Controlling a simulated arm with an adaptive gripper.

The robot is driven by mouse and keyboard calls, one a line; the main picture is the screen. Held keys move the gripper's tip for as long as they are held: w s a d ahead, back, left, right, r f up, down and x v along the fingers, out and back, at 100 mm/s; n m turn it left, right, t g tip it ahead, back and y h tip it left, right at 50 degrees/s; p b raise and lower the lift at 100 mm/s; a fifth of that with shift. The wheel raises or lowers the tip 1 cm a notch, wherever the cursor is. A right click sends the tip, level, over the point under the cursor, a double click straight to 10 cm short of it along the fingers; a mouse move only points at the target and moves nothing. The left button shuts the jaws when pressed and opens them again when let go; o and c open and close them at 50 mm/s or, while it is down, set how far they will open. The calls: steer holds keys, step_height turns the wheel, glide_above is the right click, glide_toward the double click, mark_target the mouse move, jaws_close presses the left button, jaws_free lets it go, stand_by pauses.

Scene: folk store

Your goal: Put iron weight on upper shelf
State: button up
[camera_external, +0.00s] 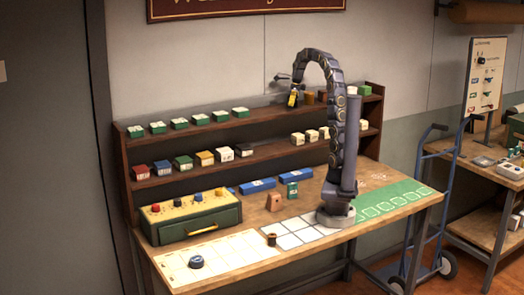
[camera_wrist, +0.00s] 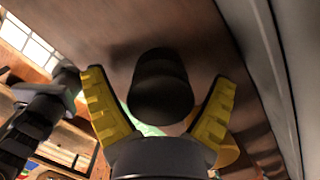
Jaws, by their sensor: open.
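A dark, rounded cylinder (camera_wrist: 161,88), which looks like the iron weight, shows in the wrist view. It sits between the two yellow fingers of my gripper (camera_wrist: 160,78), with a visible gap on each side. The fingers are spread open. A dark shadow lies on the brown wooden surface (camera_wrist: 180,25) just beyond the weight. In the external view my gripper (camera_external: 293,99) is at the upper shelf (camera_external: 266,114) of the wooden rack, right of its middle.
Green-topped boxes (camera_external: 180,123) stand left on the upper shelf. The lower shelf holds several coloured boxes (camera_external: 183,162). A yellow-green control box (camera_external: 190,219) and blue boxes (camera_external: 257,186) are on the table.

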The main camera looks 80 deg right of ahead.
steer(key=shift+s+r, duration=0.2)
steer(key=shift+r, duration=1.1)
steer(key=shift+s+r, duration=0.15)
steer(key=shift+r, duration=1.1)
steer(key=shift+s+r, duration=0.2)
steer(key=shift+r, duration=1.1)
steer(key=a+f+n+g, duration=0.1)
steer(key=a+f+n, duration=0.2)
steer(key=a+n, duration=0.7)
steer(key=a+f+n+g, duration=0.1)
steer(key=a+f+n, duration=0.1)
steer(key=a+n, duration=0.85)
steer(key=s+a+f+n+g, duration=0.1)
steer(key=s+a+f+n, duration=0.8)
steer(key=s+a+n, duration=0.3)
steer(key=s+n, duration=0.1)
steer(key=n, duration=0.2)
steer(key=shift+a+f, duration=0.15)
steer(key=shift+f, duration=0.05)
